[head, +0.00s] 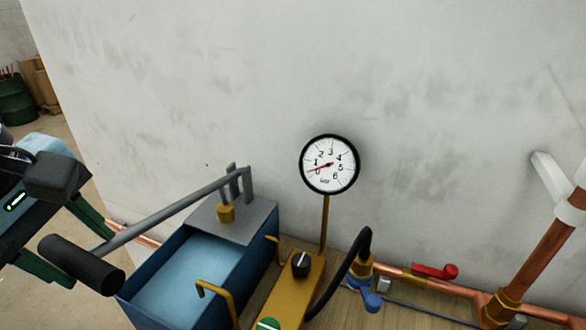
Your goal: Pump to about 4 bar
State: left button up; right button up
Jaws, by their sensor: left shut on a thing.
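The test pump is a blue tank (187,283) of water with a grey top plate. Its grey lever (175,211) slopes down left from a bracket to a black grip (80,264). My left gripper (72,243) has green fingers at the black grip and is shut on the lever; the exact contact is hard to see. The round gauge (330,164) stands on a brass stem behind the pump. Its red needle points between 0 and 1. My right gripper is not in view.
A brass block with a black knob (301,264) and a green disc sits right of the tank. A black hose (347,270) runs to a copper pipe with a blue valve handle (371,301) and a red handle (436,271). A pale wall stands close behind.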

aim_at(66, 268)
pick_arm(q)
jog(key=shift+s+f+b, duration=0.1)
jog(key=shift+f+b, duration=0.55)
jog(key=shift+f, duration=0.2)
jog(key=f+b, duration=0.1)
jog(key=f+t+b, duration=0.1)
jog(key=shift+s+a+b, duration=0.15)
jog(key=shift+s+b, duration=0.15)
jog(key=shift+f+h, duration=0.15)
jog(key=shift+h, duration=0.15)
jog(key=shift+b, duration=0.3)
